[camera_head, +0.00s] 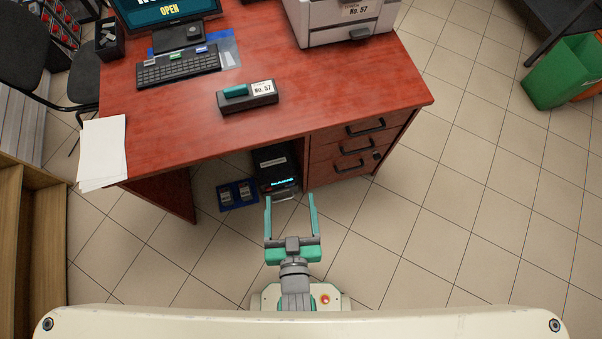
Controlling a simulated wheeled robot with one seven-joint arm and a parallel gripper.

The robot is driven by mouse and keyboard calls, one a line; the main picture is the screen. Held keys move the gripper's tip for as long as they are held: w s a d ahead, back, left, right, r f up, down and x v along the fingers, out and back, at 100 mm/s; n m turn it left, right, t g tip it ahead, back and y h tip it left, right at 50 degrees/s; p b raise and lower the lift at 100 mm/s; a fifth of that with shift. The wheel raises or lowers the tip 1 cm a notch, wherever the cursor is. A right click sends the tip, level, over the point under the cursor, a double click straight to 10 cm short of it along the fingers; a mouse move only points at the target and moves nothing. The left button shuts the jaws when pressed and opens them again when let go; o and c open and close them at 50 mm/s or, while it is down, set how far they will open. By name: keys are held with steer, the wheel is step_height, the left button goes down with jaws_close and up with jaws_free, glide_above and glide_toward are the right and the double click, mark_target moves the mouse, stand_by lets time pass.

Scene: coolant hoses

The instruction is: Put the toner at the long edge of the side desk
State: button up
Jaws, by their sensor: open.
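A black block with a teal piece on top and a white "No. 57" label (248,97) lies on the red-brown wooden desk (190,120), near the middle of its front part. It looks like the toner, but I cannot be certain. My gripper (290,199) is open and empty, its two teal fingers pointing toward the desk. It is in front of the desk, short of the block and apart from it. I cannot tell whether this desk is the side desk.
A printer labelled "No. 57" (341,18), a keyboard (178,68), a monitor (168,10) and papers (103,150) stand on the desk. Under it are a black device (275,165) and a blue tray (237,196). Drawers (345,150) are right. Tiled floor is free at right; a green bin (565,75) stands there.

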steer(key=s+d+r+h, duration=0.1)
steer(key=s+d+r, duration=0.2)
steer(key=s, duration=0.6)
steer(key=shift+s+r+m, duration=0.35)
steer(key=shift+s+m, duration=0.05)
steer(key=shift+c, duration=0.3)
